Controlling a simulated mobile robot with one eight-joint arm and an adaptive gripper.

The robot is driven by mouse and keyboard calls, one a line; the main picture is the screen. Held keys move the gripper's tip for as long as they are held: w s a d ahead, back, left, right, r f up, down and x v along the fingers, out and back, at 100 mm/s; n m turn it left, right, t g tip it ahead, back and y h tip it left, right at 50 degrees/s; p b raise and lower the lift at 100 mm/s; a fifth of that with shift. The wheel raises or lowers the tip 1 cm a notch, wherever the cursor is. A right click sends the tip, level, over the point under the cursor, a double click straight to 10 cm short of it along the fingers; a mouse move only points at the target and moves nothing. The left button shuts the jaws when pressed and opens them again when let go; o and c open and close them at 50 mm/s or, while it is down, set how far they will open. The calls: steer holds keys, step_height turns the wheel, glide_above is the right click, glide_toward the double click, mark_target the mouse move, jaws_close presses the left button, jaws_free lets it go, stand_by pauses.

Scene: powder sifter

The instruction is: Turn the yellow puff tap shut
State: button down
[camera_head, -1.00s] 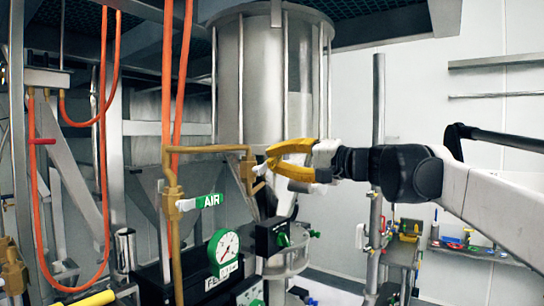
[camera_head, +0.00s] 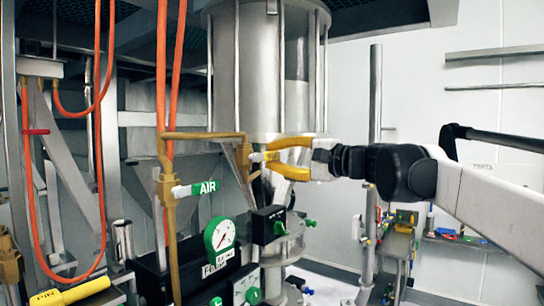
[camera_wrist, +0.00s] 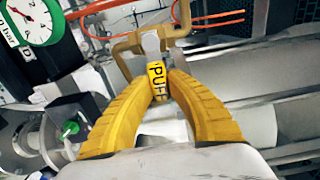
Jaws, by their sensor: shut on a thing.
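The yellow puff tap handle (camera_wrist: 157,75), lettered "PUFF", sits between my fingertips in the wrist view. My gripper (camera_wrist: 158,92) has two thick yellow fingers, shut on this handle. In the head view my gripper (camera_head: 265,158) reaches in from the right to the brass tap body (camera_head: 244,158) at the end of a brass pipe. The small pale end of the handle (camera_head: 256,157) shows there, and the fingers hide the rest. The grey stem end of the handle points up to the brass fitting (camera_wrist: 140,43) in the wrist view.
A green AIR tap (camera_head: 195,188) and a pressure gauge (camera_head: 221,236) are at left and below. A yellow PIN handle (camera_head: 70,292) lies low at left. Orange hoses (camera_head: 168,70) hang left of the steel hopper (camera_head: 255,80). A black box (camera_head: 268,224) is below my gripper.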

steer(key=c, duration=1.3)
jaws_free()
steer(key=shift+a, duration=0.1)
steer(key=v, duration=1.2)
